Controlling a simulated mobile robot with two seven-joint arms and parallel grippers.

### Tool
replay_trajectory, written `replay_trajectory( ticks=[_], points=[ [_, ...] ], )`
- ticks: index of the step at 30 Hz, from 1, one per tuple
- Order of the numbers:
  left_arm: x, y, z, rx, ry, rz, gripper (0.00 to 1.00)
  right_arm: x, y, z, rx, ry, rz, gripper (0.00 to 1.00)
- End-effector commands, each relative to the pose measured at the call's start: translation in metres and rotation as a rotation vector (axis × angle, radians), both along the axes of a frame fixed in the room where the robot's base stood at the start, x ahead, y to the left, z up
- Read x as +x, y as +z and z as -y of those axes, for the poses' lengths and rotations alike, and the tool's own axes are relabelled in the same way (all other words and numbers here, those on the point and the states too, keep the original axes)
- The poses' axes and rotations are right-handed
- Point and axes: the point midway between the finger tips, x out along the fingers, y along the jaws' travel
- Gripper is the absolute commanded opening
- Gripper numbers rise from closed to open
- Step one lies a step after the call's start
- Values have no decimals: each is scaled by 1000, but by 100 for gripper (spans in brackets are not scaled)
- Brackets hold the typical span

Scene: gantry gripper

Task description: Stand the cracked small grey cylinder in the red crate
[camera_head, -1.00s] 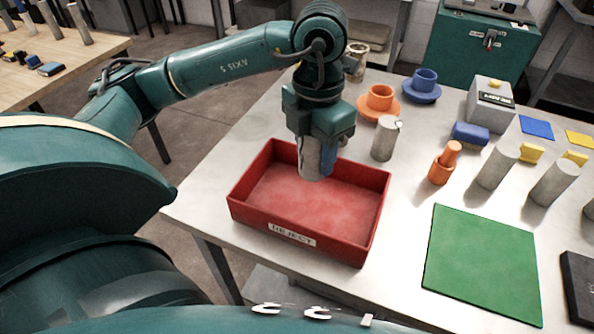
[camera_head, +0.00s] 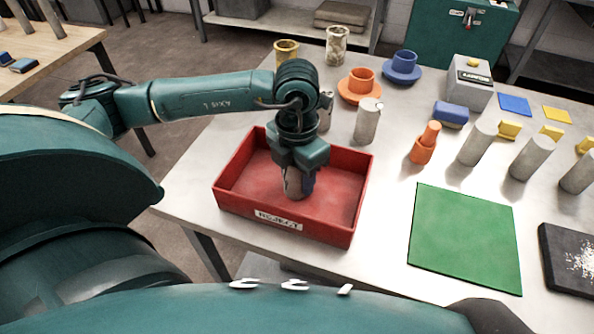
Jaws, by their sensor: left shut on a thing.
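The red crate (camera_head: 230,186), labelled REJECT, stands on the near left part of the table. My left gripper (camera_head: 299,180) points down inside the crate, shut on a small grey cylinder (camera_head: 292,184). The cylinder is upright between the fingers, its lower end close to the crate floor; I cannot tell whether it touches. The fingers and palm hide its top and part of its side, and no crack can be made out. My right gripper is not in view.
The crate floor around the gripper is clear.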

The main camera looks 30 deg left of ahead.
Motion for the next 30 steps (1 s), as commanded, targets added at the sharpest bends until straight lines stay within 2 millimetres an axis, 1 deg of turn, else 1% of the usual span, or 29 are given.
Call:
replay_trajectory(
  ticks=[2,3,11,17,21,22,26,30],
  points=[
    [0,-3,0,-1,0,2,8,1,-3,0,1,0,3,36],
    [0,-4,0,0,0,0,46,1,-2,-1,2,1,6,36],
    [0,-2,0,0,0,0,67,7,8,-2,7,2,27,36],
    [0,-2,0,0,0,0,67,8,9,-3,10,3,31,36],
    [0,4,0,0,0,0,67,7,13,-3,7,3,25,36],
    [1,6,0,-1,0,3,67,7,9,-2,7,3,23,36],
    [1,28,0,-2,-2,6,67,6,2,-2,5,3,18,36],
    [2,60,1,-2,-1,8,67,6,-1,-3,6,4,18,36]
  ],
)
